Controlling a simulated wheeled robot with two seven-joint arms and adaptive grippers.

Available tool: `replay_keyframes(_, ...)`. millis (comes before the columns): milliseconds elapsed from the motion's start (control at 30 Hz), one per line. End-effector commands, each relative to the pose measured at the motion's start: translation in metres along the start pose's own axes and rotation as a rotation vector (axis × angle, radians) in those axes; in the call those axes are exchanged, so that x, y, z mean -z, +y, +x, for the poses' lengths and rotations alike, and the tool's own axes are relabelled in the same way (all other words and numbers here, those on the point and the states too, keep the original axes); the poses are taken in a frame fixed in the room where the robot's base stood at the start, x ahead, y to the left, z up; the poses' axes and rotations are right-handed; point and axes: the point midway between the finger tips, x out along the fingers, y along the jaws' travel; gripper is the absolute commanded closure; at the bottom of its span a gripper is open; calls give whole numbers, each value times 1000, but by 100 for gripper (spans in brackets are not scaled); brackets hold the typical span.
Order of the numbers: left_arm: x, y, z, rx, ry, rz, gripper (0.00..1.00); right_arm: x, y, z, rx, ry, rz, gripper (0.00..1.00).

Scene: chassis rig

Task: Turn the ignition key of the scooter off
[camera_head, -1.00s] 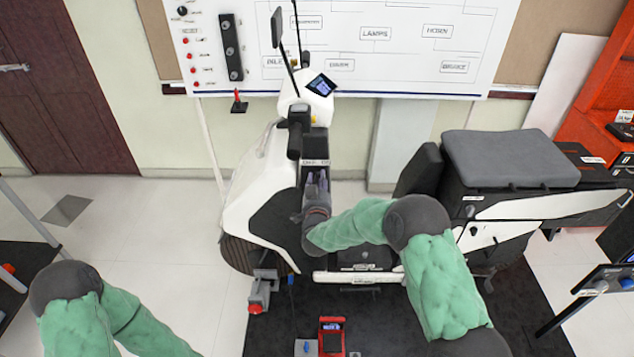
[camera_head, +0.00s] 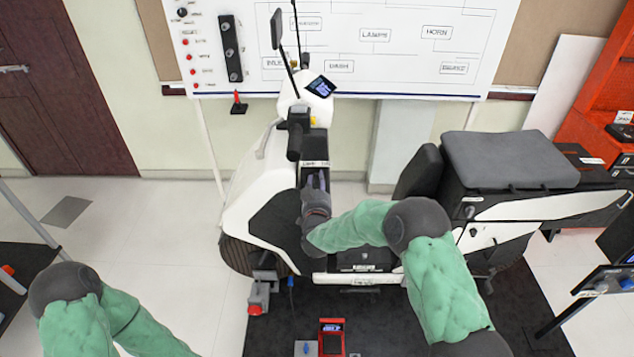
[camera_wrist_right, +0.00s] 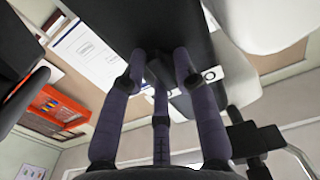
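The white and black scooter (camera_head: 262,185) stands in the middle of the head view, its handlebar and lit display (camera_head: 321,86) at the top. My right gripper (camera_head: 316,178) is at the dark inner panel below the handlebar, fingers pointing up. In the right wrist view its dark fingers (camera_wrist_right: 160,62) converge close to a dark panel, their tips apart with a small dark piece between them. I cannot tell whether that piece is the key or part of the gripper. A pale round fitting (camera_wrist_right: 211,74) sits just right of the fingers. The key is not clearly seen. My left gripper is out of view.
The scooter's seat (camera_head: 510,158) is right of my right arm. A red device (camera_head: 332,338) lies on the dark mat (camera_head: 400,325) in front. A whiteboard (camera_head: 400,60) with labels stands behind. Light floor is open at the left.

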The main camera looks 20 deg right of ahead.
Motion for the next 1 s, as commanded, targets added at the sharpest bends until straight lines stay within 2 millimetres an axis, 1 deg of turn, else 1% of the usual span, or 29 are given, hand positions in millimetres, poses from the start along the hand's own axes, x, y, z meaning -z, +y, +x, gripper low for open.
replay_keyframes(33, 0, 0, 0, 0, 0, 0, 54, -4, 3, 0, -7, -7, -1, 59)
replay_keyframes(67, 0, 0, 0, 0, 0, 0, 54, -3, 3, 0, -7, -6, -1, 54)
replay_keyframes(367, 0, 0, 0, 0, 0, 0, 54, -1, 1, 0, -3, -2, 0, 54)
replay_keyframes(467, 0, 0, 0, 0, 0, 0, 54, -1, 1, -4, -1, -2, 0, 54)
replay_keyframes(567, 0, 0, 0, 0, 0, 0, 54, -1, 0, -15, 0, -2, 0, 54)
replay_keyframes(667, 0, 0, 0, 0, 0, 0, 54, 0, 1, -31, 0, -2, 0, 54)
replay_keyframes(900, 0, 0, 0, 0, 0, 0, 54, -1, 1, -80, -1, -3, 0, 54)
replay_keyframes(1000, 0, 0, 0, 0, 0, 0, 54, -1, 2, -96, -2, -3, 0, 54)
